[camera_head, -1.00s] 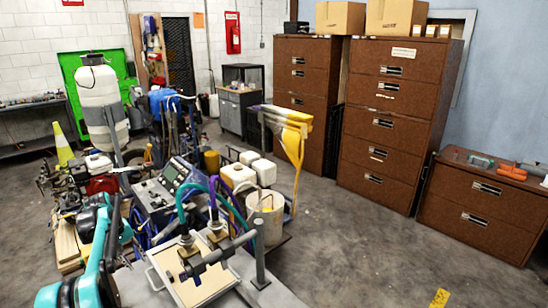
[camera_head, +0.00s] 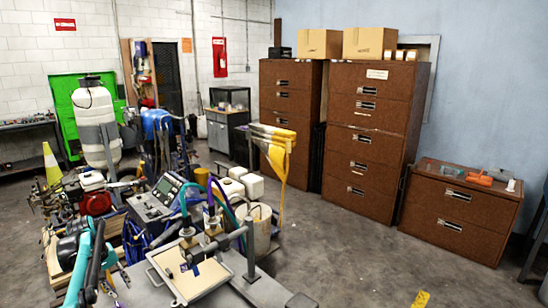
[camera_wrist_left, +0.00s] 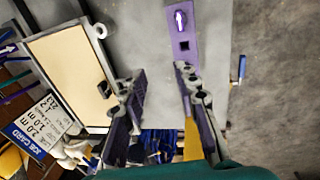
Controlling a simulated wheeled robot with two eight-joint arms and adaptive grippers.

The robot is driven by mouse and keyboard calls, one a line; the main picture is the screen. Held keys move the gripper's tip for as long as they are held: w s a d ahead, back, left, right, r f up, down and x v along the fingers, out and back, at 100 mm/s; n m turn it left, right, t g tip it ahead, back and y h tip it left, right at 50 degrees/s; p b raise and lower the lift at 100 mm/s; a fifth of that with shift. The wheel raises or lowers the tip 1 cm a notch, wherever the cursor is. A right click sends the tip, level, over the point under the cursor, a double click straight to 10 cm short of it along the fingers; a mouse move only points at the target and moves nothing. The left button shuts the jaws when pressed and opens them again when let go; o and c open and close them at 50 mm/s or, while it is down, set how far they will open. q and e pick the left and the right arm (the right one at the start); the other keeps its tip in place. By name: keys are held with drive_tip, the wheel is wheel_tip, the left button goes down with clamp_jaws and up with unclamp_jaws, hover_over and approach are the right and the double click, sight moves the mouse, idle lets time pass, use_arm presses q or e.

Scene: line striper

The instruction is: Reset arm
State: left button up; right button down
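The line striper's control box (camera_head: 150,205) stands left of centre in the head view, with hoses and a framed tan board (camera_head: 168,262) in front of it. My left arm (camera_head: 86,262) comes in at the lower left, beside the machine; its fingertips are hard to make out there. In the left wrist view my left gripper (camera_wrist_left: 160,108) is open, with nothing between its fingers. Beyond the fingers is a purple strip (camera_wrist_left: 182,45) with a white arrow. The tan board also shows (camera_wrist_left: 68,62), left of the fingers. My right gripper is not in view.
A job card (camera_wrist_left: 38,128) lies at the left of the wrist view. Brown drawer cabinets (camera_head: 365,140) and a low cabinet (camera_head: 460,212) line the right wall. A traffic cone (camera_head: 51,163) stands at the left. The floor (camera_head: 340,250) between machine and cabinets is clear.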

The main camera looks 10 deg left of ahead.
use_arm(q)
drive_tip(key=s+d+r+m+t, duration=0.15)
drive_tip(key=d+r, duration=0.25)
drive_tip(key=d, duration=0.4)
drive_tip(key=s+d+r+m+y, duration=0.1)
drive_tip(key=s+d+r, duration=0.15)
drive_tip(key=d, duration=0.45)
drive_tip(key=s+d+r+m, duration=0.2)
drive_tip(key=d+r, duration=0.2)
drive_tip(key=d, duration=0.4)
drive_tip(key=s+d+f+m+t, duration=0.2)
drive_tip(key=s+d+f, duration=0.1)
drive_tip(key=s+d, duration=0.5)
drive_tip(key=s+d+f+m+t, duration=0.2)
drive_tip(key=s+d+f+m, duration=0.1)
drive_tip(key=s+d, duration=0.5)
drive_tip(key=shift+s+d+f+m, duration=0.25)
drive_tip(key=shift+s+d+m, duration=0.1)
drive_tip(key=shift+s, duration=0.65)
